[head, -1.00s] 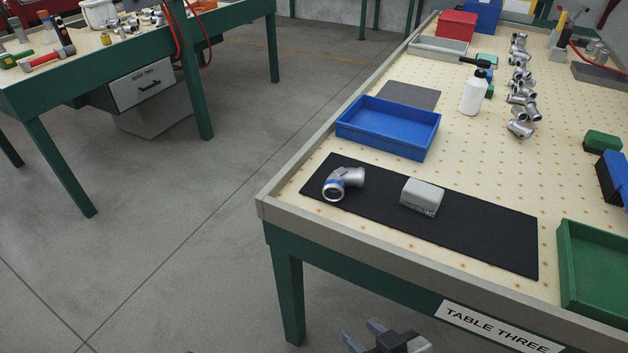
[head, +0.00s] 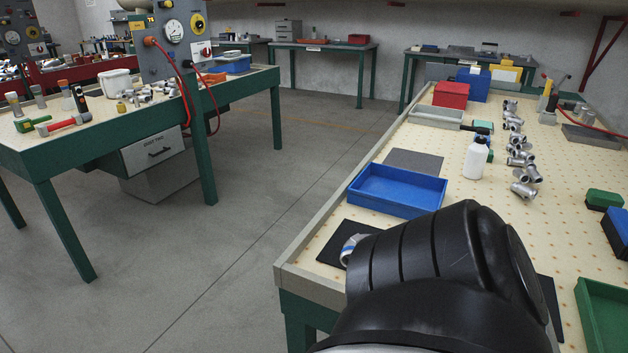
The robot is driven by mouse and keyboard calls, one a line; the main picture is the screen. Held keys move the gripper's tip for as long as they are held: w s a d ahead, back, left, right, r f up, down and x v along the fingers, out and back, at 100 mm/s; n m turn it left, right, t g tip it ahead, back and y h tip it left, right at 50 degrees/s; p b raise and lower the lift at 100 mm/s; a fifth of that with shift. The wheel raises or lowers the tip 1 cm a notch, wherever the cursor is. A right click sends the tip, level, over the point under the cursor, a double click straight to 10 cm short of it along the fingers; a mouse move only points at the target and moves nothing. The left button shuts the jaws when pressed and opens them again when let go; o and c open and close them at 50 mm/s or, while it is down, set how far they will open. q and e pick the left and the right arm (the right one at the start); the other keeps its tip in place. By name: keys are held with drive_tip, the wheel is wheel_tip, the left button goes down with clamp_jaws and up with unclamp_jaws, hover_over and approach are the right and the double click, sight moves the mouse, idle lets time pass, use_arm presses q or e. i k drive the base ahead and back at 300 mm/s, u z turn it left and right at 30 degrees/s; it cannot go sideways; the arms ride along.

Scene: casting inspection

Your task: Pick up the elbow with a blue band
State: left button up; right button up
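The metal elbow with a blue band (head: 348,249) lies on the black mat (head: 334,262) near the table's left front corner. Only its left part shows; a black link of my own arm covers the rest of it and most of the mat. Neither of my grippers shows in the head view, so I cannot see where they are relative to the elbow.
A blue tray (head: 397,190) stands behind the mat, a green tray (head: 603,318) at the right front. A white bottle (head: 475,159) and several metal fittings (head: 524,176) stand farther back. Another green-legged table (head: 75,145) is at the left, with open floor between.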

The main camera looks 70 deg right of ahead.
sight(348, 249)
drive_tip(key=i, duration=1.2)
drive_tip(key=z, duration=2.5)
